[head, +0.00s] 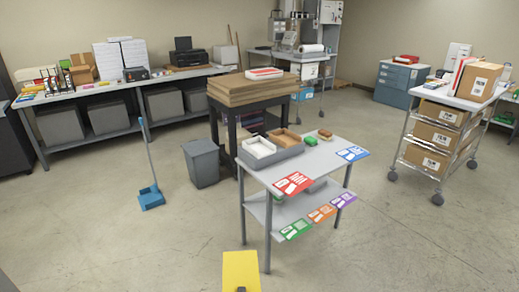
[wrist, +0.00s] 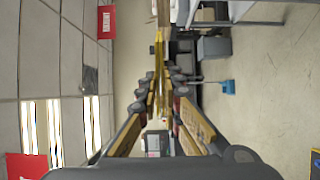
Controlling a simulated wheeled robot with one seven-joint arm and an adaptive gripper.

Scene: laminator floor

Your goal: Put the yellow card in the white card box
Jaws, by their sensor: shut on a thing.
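The yellow card (head: 240,270) stands in the near bottom centre of the head view, in front of the small grey table. My gripper (wrist: 160,85) is shut on it; in the wrist view the card (wrist: 158,55) shows almost edge-on between the fingertips. In the head view only a small dark bit of the gripper shows at the card's lower edge. The white card box (head: 262,154) is open-topped and sits in a grey tray (head: 278,158) on the table's top. The card is apart from the box, nearer to me. The box cannot be made out in the wrist view.
A brown open box (head: 287,145) shares the tray. A green block (head: 310,141) and a brown one (head: 325,133) lie behind it. Red (head: 293,183) and blue (head: 352,154) signs edge the table (head: 318,163). A grey bin (head: 202,163) stands left.

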